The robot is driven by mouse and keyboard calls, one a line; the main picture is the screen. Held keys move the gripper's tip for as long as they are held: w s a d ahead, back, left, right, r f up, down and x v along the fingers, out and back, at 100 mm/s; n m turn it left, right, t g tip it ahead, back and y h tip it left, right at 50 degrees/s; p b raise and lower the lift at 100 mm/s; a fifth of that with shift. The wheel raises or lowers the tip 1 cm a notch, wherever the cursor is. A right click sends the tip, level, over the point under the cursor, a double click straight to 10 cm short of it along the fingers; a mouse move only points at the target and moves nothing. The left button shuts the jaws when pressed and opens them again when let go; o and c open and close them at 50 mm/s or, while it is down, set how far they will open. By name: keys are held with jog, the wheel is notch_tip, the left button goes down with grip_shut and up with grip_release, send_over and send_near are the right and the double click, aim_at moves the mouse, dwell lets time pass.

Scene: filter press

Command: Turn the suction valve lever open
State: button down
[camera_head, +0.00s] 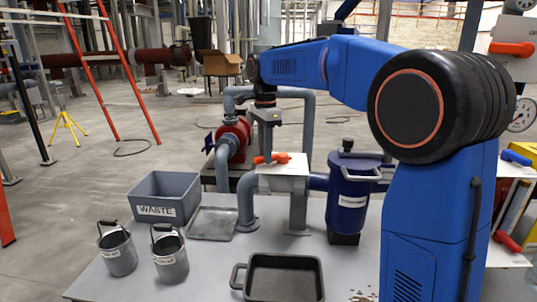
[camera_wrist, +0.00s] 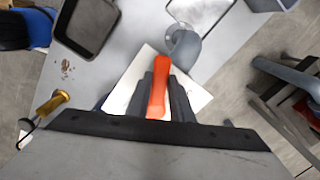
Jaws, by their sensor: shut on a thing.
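The suction valve lever (camera_head: 278,158) is orange and sits at the top of a white plate (camera_head: 284,184) on the grey pipework. In the wrist view the orange lever (camera_wrist: 158,82) lies between the two dark fingers of my gripper (camera_wrist: 162,92). My gripper (camera_head: 267,146) reaches down from above and is shut on the lever. In the head view the lever points roughly sideways, across the plate's top. The fingers hide part of the lever and the valve body below it.
A blue strainer pot (camera_head: 346,205) stands right of the plate. A red pump (camera_head: 233,138) is behind left. The bench also holds a grey WASTE bin (camera_head: 163,199), two metal buckets, a flat tray (camera_head: 213,223) and a dark pan (camera_head: 284,281). Another orange lever (camera_head: 512,48) is at upper right.

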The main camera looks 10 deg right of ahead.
jog(key=w+m, duration=0.2)
jog(key=m, duration=0.1)
jog(key=shift+m, duration=0.3)
jog(key=shift+w+d+m, duration=0.1)
jog(key=shift+w+m, duration=0.5)
jog(key=shift+m, duration=0.6)
jog(key=c, duration=1.6)
grip_release()
jog(key=shift+o, duration=0.2)
jog(key=shift+r, duration=0.1)
notch_tip(320, 180, up, 17)
jog(key=shift+r, duration=0.15)
